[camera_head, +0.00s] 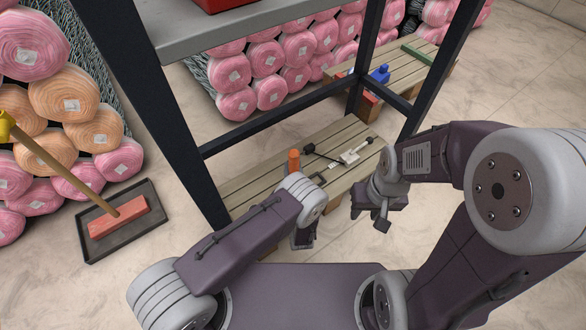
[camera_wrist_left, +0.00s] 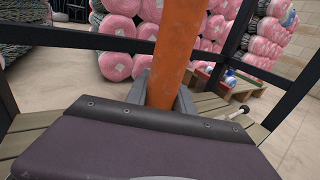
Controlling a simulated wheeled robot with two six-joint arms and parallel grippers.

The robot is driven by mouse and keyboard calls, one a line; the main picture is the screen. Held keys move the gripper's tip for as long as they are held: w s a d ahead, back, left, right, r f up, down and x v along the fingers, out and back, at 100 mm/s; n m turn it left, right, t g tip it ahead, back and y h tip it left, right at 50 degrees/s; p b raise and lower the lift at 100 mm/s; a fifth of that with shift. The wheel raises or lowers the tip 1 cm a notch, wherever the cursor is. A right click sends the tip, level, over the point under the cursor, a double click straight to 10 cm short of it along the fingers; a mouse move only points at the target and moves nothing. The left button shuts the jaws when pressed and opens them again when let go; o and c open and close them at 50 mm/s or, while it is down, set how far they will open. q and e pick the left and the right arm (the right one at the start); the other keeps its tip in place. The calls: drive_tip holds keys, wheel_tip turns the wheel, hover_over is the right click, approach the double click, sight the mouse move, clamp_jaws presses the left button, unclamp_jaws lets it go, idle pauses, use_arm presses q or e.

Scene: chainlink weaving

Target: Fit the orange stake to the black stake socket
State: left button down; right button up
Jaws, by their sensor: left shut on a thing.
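The orange stake (camera_head: 294,160) stands roughly upright just beyond my left wrist. It also shows large in the left wrist view (camera_wrist_left: 176,45), between the fingers of my left gripper (camera_wrist_left: 166,92), which is shut on it. Its lower end is hidden behind the gripper body, and its top is cut off in that view. A small black round piece (camera_head: 308,148) lies on the slatted bench right of the stake, with a thin dark rod beside it; I cannot tell whether it is the stake socket. My right gripper (camera_head: 370,216) is empty, fingers apart, off the bench's right side.
The low slatted bench (camera_head: 246,190) also holds a pale block (camera_head: 349,157). Dark frame posts (camera_head: 155,110) and a crossbar surround it. A second bench (camera_head: 415,72) with red and blue items stands behind. A black tray (camera_head: 92,245) lies left.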

use_arm(q)
drive_tip(key=shift+f, duration=0.15)
wheel_tip(320, 180, down, 6)
drive_tip(key=b, duration=0.5)
idle(1.2)
drive_tip(key=c, duration=1)
unclamp_jaws()
